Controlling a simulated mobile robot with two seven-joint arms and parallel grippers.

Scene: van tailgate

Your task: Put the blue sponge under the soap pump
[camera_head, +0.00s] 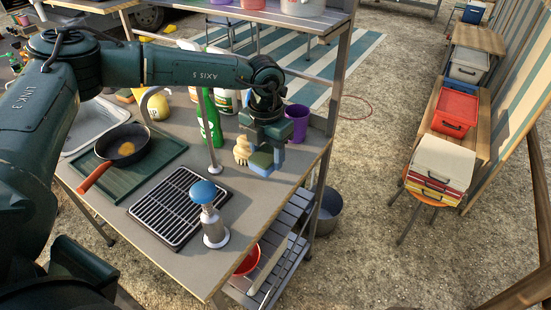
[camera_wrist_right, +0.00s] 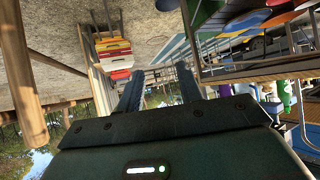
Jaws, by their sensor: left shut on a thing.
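My left gripper (camera_head: 267,157) points down over the right edge of the grey worktop (camera_head: 188,258). A silver cylinder with a rounded blue top (camera_head: 213,228) stands upright near the front edge; I cannot tell whether this is the soap pump. A green bottle (camera_head: 210,125) stands farther back, left of the gripper. My right gripper (camera_wrist_right: 160,92) shows only in the right wrist view, open, with nothing between its fingers.
A black grill rack (camera_head: 178,207) and a frying pan (camera_head: 122,145) on a green board (camera_head: 157,164) occupy the left of the worktop. A cream knobbly item (camera_head: 241,150) and a purple cup (camera_head: 298,120) are close to the left gripper. A thin post (camera_head: 212,150) rises behind the rack.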

